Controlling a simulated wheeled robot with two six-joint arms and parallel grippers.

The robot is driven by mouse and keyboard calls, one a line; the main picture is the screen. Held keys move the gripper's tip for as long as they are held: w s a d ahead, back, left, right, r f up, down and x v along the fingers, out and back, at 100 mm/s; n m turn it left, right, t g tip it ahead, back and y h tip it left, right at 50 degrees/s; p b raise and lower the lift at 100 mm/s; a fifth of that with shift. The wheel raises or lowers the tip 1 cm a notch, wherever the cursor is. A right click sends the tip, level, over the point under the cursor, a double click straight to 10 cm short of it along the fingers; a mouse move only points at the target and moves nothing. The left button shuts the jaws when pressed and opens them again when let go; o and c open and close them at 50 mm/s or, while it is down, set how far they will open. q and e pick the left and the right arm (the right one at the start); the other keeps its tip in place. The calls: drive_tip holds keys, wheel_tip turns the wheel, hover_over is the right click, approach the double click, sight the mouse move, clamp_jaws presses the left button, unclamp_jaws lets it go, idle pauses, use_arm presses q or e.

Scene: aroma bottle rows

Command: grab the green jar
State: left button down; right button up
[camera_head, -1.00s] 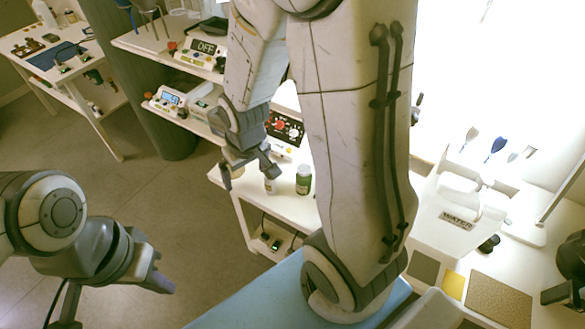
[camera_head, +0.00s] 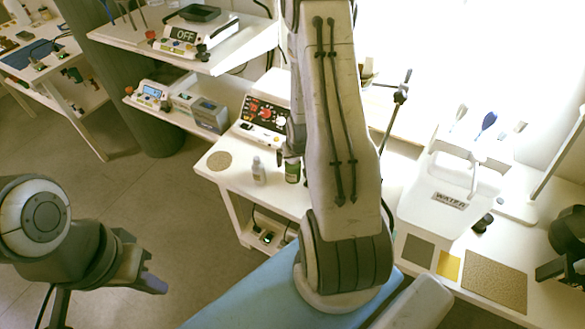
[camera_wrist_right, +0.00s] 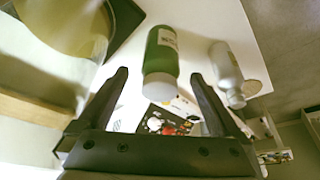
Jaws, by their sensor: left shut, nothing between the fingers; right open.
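The green jar (camera_head: 292,172) with a white label stands on the white table in the head view, partly hidden by my right arm. In the right wrist view the green jar (camera_wrist_right: 162,55) appears between the two fingers, its white end toward the camera. My right gripper (camera_wrist_right: 160,73) is open and empty, with a gap on both sides of the jar. In the head view the right gripper is mostly hidden behind the forearm, close above the jar. My left gripper (camera_head: 150,285) is shut and empty, low at the left, far from the jar.
A white bottle (camera_head: 258,172) stands just left of the jar; it also shows in the right wrist view (camera_wrist_right: 226,70). A control box with red knobs (camera_head: 264,118) sits behind them. A round tan mat (camera_head: 219,161) lies at the table's left end.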

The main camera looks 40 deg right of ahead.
drive_tip(key=shift+p+x, duration=0.5)
drive_tip(key=shift+x, duration=2.05)
drive_tip(key=shift+s, duration=0.1)
clamp_jaws()
